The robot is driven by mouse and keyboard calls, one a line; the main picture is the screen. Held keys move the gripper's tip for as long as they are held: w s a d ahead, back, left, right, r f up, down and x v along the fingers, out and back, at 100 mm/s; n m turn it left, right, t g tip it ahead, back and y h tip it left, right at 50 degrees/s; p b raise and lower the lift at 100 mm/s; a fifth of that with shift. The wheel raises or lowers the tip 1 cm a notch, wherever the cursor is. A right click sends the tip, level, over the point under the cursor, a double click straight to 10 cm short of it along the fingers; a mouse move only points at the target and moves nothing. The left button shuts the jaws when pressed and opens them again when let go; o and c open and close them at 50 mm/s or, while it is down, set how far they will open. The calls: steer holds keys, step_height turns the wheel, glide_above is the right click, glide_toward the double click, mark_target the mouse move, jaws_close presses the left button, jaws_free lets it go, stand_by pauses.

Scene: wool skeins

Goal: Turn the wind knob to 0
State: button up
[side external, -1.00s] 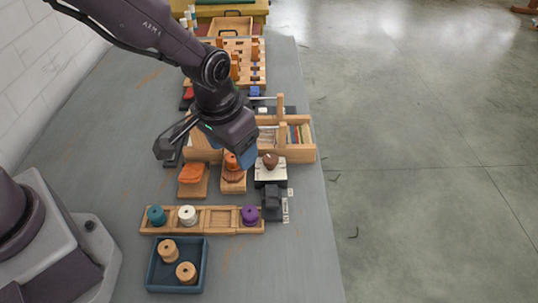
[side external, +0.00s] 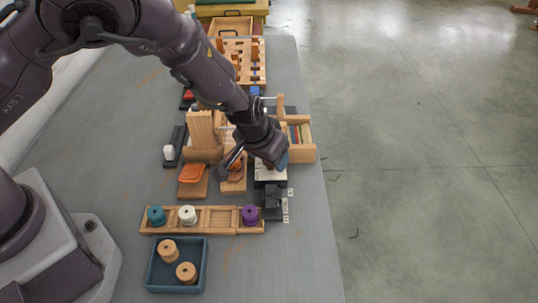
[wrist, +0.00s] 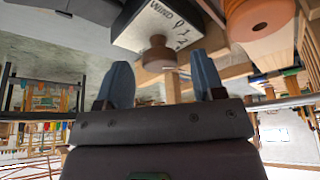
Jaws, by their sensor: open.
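The wind box (wrist: 128,28) has a pale face lettered WIND with 0, 1 and 2, and a brown knob (wrist: 158,54) on it. In the side view the box's white top (side external: 268,174) shows below my gripper (side external: 278,160), which hides the knob. In the wrist view my gripper (wrist: 162,80) is open, its two blue fingers apart and empty. The knob shows between the fingertips, a little beyond them; I cannot tell whether they touch. I cannot tell which number the knob points to.
An orange skein (side external: 192,174) on a wooden block stands left of the wind box. A black fixture (side external: 272,202) is in front of it. A rack (side external: 220,228) holds teal, white and purple spools. A blue tray (side external: 154,276) holds two wooden spools. A wooden box (side external: 308,146) stands behind.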

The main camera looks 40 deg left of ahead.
steer(key=shift+w+f, duration=0.15)
steer(key=shift+f, duration=0.25)
steer(key=shift+c, duration=0.3)
steer(key=c, duration=0.8)
steer(key=shift+c, duration=0.2)
steer(key=shift+n, duration=0.4)
steer(key=n+y, duration=0.1)
steer(key=n, duration=0.1)
steer(key=n+g+y, duration=0.1)
steer(key=n, duration=0.2)
steer(key=shift+d, duration=0.15)
steer(key=n+g, duration=0.1)
steer(key=n, duration=0.2)
steer(key=n+y, duration=0.1)
steer(key=n, duration=0.2)
steer(key=shift+w+d+g, duration=0.1)
steer(key=shift+w+g, duration=0.05)
steer(key=shift+g, duration=0.25)
steer(key=shift+n+y, duration=0.3)
